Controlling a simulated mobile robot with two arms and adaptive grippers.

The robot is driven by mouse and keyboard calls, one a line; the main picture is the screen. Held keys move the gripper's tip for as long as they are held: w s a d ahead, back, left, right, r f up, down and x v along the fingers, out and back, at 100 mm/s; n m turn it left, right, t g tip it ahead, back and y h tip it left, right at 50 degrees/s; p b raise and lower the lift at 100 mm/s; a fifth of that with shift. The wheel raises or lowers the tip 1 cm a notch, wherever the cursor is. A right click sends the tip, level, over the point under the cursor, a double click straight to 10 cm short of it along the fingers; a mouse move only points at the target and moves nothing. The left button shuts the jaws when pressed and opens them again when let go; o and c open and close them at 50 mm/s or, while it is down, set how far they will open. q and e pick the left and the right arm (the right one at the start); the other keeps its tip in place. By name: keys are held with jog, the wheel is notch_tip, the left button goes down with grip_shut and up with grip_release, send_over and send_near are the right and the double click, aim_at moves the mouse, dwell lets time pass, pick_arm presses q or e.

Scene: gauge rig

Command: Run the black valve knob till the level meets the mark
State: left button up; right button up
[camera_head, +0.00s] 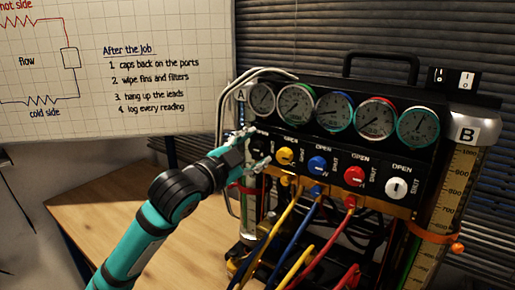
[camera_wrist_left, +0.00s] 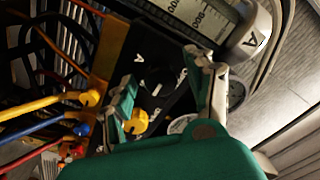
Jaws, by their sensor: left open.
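My left gripper (camera_head: 256,147) is open at the left end of the valve row, its fingers on either side of the black valve knob. In the left wrist view my left gripper (camera_wrist_left: 165,90) shows its two fingers apart, with the dark knob (camera_wrist_left: 153,78) on the black panel between them. The knob blends into the panel, so I cannot tell whether a finger touches it. Tube B (camera_head: 455,180) stands at the right with a printed scale and an orange marker ring (camera_head: 432,234). Tube A, at the left, is partly hidden by my arm and gripper. Neither level is clear.
Yellow (camera_head: 285,155), blue (camera_head: 317,166), red (camera_head: 353,176) and white (camera_head: 397,188) knobs sit to the right, below several round gauges (camera_head: 333,111). Coloured hoses hang in front. The wooden table (camera_head: 100,215) is clear at left.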

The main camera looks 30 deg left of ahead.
pick_arm(q)
jog(key=shift+s, duration=0.15)
grip_shut()
jog(key=n+p, duration=0.3)
jog(key=shift+r+n+p, duration=0.3)
jog(key=shift+n+p, duration=0.05)
jog(key=shift+n, duration=0.05)
jog(key=shift+f+n+p, duration=0.2)
jog(key=shift+n+p, duration=0.15)
jog(key=shift+n, duration=0.35)
